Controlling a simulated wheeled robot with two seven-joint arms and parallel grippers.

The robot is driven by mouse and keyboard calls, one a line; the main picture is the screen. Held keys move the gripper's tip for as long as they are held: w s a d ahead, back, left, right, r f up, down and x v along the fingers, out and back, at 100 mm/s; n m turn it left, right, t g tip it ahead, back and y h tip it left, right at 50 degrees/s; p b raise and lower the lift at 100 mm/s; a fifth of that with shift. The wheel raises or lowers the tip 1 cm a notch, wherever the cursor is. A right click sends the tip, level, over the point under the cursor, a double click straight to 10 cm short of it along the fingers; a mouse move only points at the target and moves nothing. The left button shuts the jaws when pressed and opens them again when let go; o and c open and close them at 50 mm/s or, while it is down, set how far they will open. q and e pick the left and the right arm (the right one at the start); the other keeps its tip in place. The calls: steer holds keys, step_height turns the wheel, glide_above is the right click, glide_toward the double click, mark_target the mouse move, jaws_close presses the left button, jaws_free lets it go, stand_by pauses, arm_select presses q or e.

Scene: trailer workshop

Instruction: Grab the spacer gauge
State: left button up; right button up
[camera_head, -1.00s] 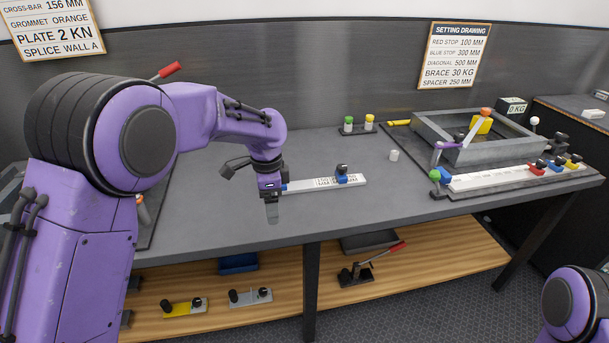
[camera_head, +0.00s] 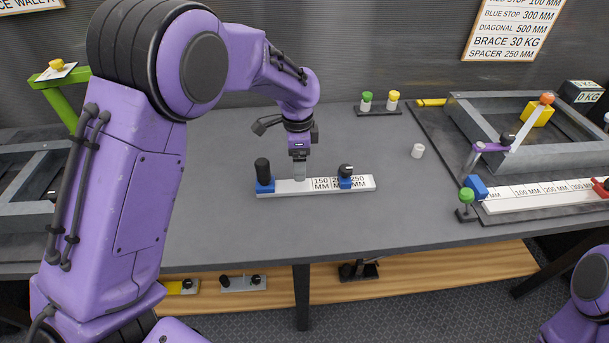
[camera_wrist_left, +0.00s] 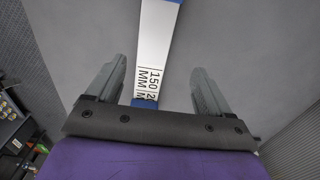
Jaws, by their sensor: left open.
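The spacer gauge (camera_head: 335,185) is a white bar marked 150, 200 and 250 MM, lying on the grey table. A blue block with a black knob (camera_head: 263,176) sits at its left end and a blue slider with a black knob (camera_head: 345,177) right of its middle. My left gripper (camera_head: 300,178) points down over the bar between these blocks. In the left wrist view, its two fingers (camera_wrist_left: 158,66) are open, with the white bar (camera_wrist_left: 158,45) showing between them and clear space on both sides. My right gripper is out of view; only part of that arm shows at lower right.
A small white cylinder (camera_head: 417,151) stands right of the gauge. A rack with green and yellow caps (camera_head: 379,110) is behind it. A grey frame fixture (camera_head: 480,110) and a long marked rail (camera_head: 550,196) fill the right side. The table in front of the gauge is clear.

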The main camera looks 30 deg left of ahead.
mark_target(296, 185)
arm_select(q)
steer(key=shift+s+a+f, duration=0.1)
steer(key=shift+s+f, duration=0.6)
steer(key=shift+s, duration=0.15)
steer(key=f, duration=0.2)
steer(key=f+p, duration=0.1)
steer(key=f, duration=0.2)
steer(key=shift+w+f+p, duration=0.3)
steer(key=shift+w, duration=0.05)
steer(key=shift+s+r, duration=0.15)
steer(key=shift+s, duration=0.1)
steer(key=c, duration=1.4)
jaws_close()
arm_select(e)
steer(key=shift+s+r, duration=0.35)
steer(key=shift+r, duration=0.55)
arm_select(q)
steer(key=shift+w+r, duration=0.1)
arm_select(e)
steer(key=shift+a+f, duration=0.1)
